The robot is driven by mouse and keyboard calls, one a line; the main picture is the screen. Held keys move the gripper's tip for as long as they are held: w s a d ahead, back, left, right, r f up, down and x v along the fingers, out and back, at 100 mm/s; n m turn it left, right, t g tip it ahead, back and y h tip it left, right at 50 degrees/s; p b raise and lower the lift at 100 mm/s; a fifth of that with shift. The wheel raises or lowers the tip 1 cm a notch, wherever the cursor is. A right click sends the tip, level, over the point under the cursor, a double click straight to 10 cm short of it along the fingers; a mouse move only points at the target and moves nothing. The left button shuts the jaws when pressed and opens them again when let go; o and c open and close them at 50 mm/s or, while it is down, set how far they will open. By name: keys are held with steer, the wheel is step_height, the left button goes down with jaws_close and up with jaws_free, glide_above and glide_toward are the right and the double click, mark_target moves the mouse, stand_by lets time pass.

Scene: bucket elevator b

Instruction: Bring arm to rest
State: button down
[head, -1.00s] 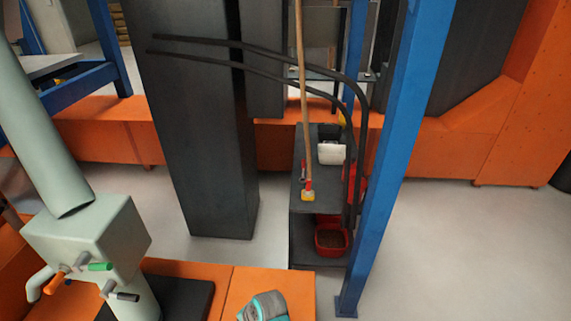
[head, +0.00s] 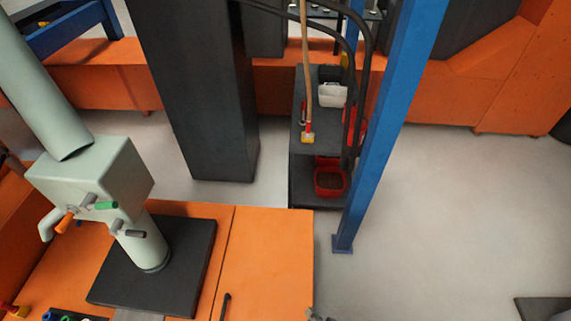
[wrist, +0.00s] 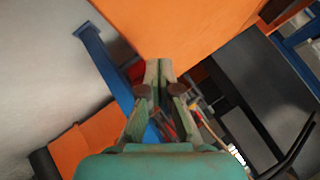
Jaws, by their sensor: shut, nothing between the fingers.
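My gripper (wrist: 159,72) shows in the wrist view, pointing away from the camera. Its two pale fingertips are together with nothing between them. Its teal body fills the bottom of that view. The fingers appear against the orange surface and the blue post, apart from what I can see. In the head view only a small grey bit at the bottom edge may be part of my arm; the rest is out of frame.
A pale green machine column (head: 95,180) with coloured handles stands on a black plate on the orange bench (head: 265,265). A blue post (head: 385,135) stands right of a dark shelf (head: 310,100) with a red bin (head: 330,180).

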steer(key=s+d+r+n+t+h, duration=0.25)
steer(key=s+d+r, duration=0.55)
steer(key=s+r, duration=0.4)
steer(key=s+d+r+n+t, duration=0.1)
steer(key=s+r, duration=0.3)
steer(key=r, duration=0.3)
steer(key=s+d+r+n+t, duration=0.1)
steer(key=s+r+t, duration=0.1)
steer(key=s+r, duration=0.3)
step_height(320, 180, up, 3)
steer(key=shift+d+r+h, duration=0.1)
steer(key=shift+d+h, duration=0.15)
steer(key=shift+h, duration=0.2)
steer(key=shift+n, duration=0.25)
